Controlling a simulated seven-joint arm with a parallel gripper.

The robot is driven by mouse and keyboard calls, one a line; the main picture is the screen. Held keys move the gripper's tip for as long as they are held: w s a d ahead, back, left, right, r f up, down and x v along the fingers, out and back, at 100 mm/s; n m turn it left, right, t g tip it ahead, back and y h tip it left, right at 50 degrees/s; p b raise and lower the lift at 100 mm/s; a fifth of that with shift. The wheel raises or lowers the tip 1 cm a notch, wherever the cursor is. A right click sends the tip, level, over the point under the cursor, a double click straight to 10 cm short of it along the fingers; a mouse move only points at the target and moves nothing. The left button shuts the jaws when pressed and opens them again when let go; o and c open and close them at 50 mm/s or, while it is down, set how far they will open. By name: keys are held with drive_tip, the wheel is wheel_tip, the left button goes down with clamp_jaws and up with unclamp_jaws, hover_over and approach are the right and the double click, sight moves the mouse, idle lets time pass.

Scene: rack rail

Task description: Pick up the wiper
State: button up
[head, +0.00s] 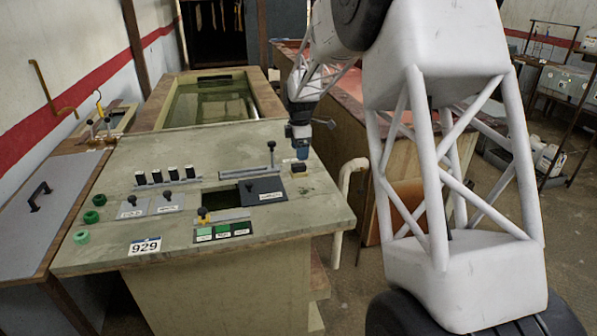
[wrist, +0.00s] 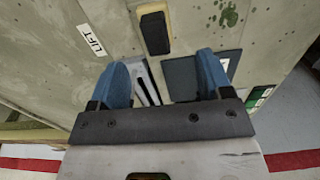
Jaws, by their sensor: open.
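A small black block with a tan edge, which I take to be the wiper (head: 299,168), lies on the right part of the sloped grey-green control panel (head: 130,235). In the wrist view the wiper (wrist: 154,33) shows whole, ahead of the fingertips and roughly centred between them. My gripper (head: 301,151) points down above the panel, close over the wiper. In the wrist view its two blue fingers (wrist: 160,70) are apart with nothing between them. The exact height above the wiper is hard to tell.
A lever on a slotted rail (head: 271,155) and a dark plate (head: 262,190) lie just left of the wiper. A row of black switches (head: 165,174) and green buttons (head: 225,231) stand further left. A "LIFT" label (wrist: 92,40) is near the wiper. A water tank (head: 210,102) is behind.

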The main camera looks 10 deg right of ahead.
sight(299, 164)
drive_tip(key=shift+w+f, duration=0.3)
drive_tip(key=shift+w, duration=0.1)
drive_tip(key=shift+f, duration=1.3)
drive_tip(key=shift+s+f, duration=0.15)
drive_tip(key=shift+f, duration=2.45)
drive_tip(key=c, duration=1)
